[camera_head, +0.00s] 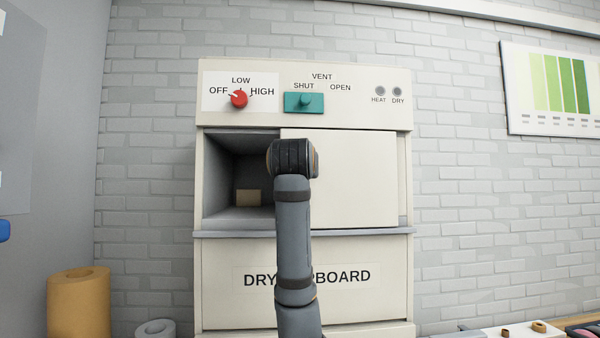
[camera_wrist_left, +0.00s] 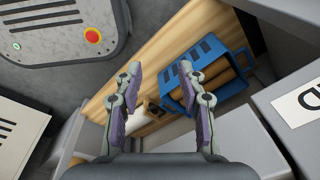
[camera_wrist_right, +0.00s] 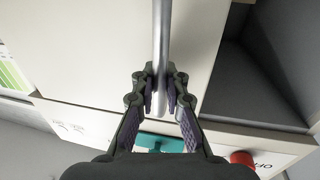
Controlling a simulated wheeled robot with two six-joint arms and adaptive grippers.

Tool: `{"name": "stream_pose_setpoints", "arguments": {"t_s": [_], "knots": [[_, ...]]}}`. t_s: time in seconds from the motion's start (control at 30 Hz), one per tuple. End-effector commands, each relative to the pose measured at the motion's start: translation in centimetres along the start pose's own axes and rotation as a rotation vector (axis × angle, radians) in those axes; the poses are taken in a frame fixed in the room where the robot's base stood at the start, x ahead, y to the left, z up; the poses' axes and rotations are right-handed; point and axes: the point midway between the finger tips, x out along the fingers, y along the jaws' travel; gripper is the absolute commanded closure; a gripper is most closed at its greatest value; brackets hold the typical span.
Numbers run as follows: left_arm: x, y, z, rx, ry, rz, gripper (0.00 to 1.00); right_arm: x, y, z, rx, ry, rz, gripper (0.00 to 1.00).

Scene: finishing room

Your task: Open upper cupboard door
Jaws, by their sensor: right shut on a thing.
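The drying cupboard (camera_head: 304,115) is a cream cabinet against a brick wall. Its upper door (camera_head: 358,180) is a flat sliding panel standing to the right, with a dark opening (camera_head: 225,165) uncovered at the left. A small tan block (camera_head: 248,197) sits inside. In the right wrist view my right gripper (camera_wrist_right: 160,82) is shut on a round grey bar handle (camera_wrist_right: 162,35) on the door (camera_wrist_right: 110,45). In the head view my right arm hides this handle and the fingers. My left gripper (camera_wrist_left: 160,66) is open and empty, away from the cupboard door.
Above the door are a red knob (camera_head: 239,99) and a teal vent slider (camera_head: 304,102) near SHUT. A grey ledge (camera_head: 350,232) runs below it. Tan and grey rolls (camera_head: 79,305) stand at lower left. A blue crate (camera_wrist_left: 233,88) lies beyond my left gripper.

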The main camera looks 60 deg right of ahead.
Motion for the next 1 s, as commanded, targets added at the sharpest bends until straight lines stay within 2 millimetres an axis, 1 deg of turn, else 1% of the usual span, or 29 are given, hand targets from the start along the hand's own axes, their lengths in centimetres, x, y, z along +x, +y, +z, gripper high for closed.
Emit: {"name": "stream_pose_setpoints", "arguments": {"t_s": [0.03,0.07,0.23,0.53,0.63,0.77,0.9,1.0], "knots": [[0.0,0.0,0.0,0.000,0.000,0.000,0.60,0.0,-0.1,0.3,-0.001,-0.009,0.001,1.00],[0.0,0.0,0.0,0.000,0.000,0.000,0.60,0.0,-0.1,0.3,-0.001,-0.009,0.000,0.88],[0.0,0.0,0.0,0.000,0.000,0.000,0.60,0.0,-0.1,0.2,-0.001,-0.006,0.000,0.65],[0.0,0.1,0.0,-0.001,0.001,0.002,0.60,-0.1,-0.1,0.1,0.001,-0.003,-0.001,0.65],[0.0,0.1,0.0,-0.001,0.001,0.002,0.60,-1.1,-0.1,0.0,0.002,-0.002,-0.003,0.65],[0.0,0.1,0.0,-0.001,0.001,0.002,0.60,-3.9,-0.2,0.0,0.003,0.000,-0.005,0.65],[0.0,0.1,0.0,-0.001,0.001,0.002,0.60,-7.5,-0.2,0.0,0.005,-0.001,-0.007,0.65],[0.0,0.1,0.0,-0.001,0.000,0.002,0.60,-9.6,-0.2,0.0,0.004,-0.002,-0.006,0.65]]}}
